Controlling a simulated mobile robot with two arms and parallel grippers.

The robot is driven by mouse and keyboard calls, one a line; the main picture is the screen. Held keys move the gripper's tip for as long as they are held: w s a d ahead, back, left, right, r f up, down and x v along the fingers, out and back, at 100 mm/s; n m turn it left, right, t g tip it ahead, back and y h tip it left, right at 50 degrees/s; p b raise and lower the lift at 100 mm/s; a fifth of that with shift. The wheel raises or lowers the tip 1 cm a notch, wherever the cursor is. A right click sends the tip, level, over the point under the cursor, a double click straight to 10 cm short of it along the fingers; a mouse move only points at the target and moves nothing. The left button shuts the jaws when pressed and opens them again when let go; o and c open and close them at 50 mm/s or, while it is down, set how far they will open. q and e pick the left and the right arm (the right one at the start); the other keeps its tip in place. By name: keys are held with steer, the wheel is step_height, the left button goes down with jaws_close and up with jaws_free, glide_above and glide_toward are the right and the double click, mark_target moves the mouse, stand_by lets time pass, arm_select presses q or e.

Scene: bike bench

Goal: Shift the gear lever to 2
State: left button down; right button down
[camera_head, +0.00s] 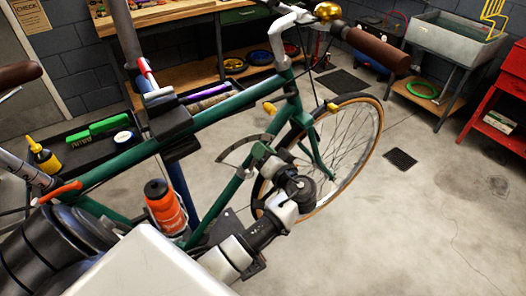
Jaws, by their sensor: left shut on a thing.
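The green bike (236,104) stands clamped at an angle across the view. A curved, plate-like gear scale (238,150) sits beside its down tube; its numbers are too small to read. My left gripper (264,152) is at the right end of this scale, by the down tube. It is shut on what seems to be the gear lever, which is mostly hidden by the gripper and wrist. The lever's exact position against the marks cannot be told. My right gripper is not in view.
The front wheel (371,128) stands just right of my left wrist. An orange bottle (164,206) sits on the frame to the left. A workbench (170,62) is behind, and a sink (452,42) and red cabinet (497,118) are at right. The right floor is mostly clear.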

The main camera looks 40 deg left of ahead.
arm_select(q)
steer(key=shift+s+a+f, duration=0.1)
steer(key=shift+s+f, duration=0.05)
steer(key=shift+f, duration=0.05)
steer(key=c, duration=1.3)
jaws_free()
steer(key=o, duration=0.4)
steer(key=shift+s+r, duration=0.1)
steer(key=shift+r, duration=0.05)
steer(key=shift+d, duration=0.3)
steer(key=b+v, duration=0.2)
steer(key=v, duration=0.8)
steer(key=shift+s+d, duration=0.1)
